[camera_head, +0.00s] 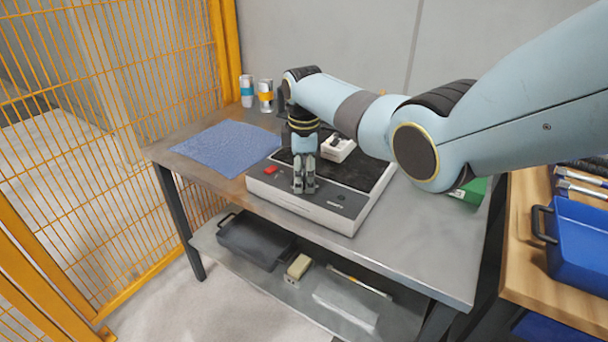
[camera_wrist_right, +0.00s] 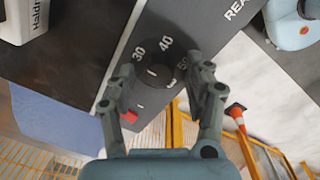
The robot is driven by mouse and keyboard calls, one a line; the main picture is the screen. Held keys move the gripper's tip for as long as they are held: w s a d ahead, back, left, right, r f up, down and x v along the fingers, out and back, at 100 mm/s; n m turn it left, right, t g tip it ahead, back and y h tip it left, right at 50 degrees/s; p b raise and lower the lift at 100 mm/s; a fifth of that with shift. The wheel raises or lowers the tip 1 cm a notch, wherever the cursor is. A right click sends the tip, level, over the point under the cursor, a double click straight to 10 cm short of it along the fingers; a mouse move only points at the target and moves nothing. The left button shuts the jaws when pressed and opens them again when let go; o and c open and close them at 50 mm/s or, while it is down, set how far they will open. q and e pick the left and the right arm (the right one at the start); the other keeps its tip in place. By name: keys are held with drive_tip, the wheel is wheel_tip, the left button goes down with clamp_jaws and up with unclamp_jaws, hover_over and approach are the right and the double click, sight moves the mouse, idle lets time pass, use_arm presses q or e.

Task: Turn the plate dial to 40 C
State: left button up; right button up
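The plate (camera_head: 345,222) is a flat white and dark grey unit with a black top, standing on the metal table. Its front panel carries a dark round dial (camera_wrist_right: 158,74) marked 30, 40 and 50 in the right wrist view. My right gripper (camera_head: 304,188) points down over this panel and hides the dial in the head view. In the wrist view its two fingers (camera_wrist_right: 160,80) stand apart on either side of the dial. Whether they touch the knob I cannot tell, and the dial's setting is unclear. My left gripper is not in view.
A red switch (camera_head: 270,170) sits left of the gripper on the panel. A small white device (camera_head: 337,148) stands on the plate. A blue mat (camera_head: 226,147) lies to the left, with two cans (camera_head: 265,95) behind. The table's front right (camera_head: 430,250) is clear. Yellow fencing stands left.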

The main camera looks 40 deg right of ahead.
clamp_jaws()
drive_tip(key=shift+m, duration=0.3)
drive_tip(key=shift+r+m+p, duration=0.1)
drive_tip(key=shift+m+p, duration=0.55)
drive_tip(key=shift+m, duration=0.35)
drive_tip(key=m+p, duration=0.1)
drive_tip(key=m, duration=0.6)
drive_tip(key=shift+g, duration=0.3)
drive_tip(key=shift+m, duration=2)
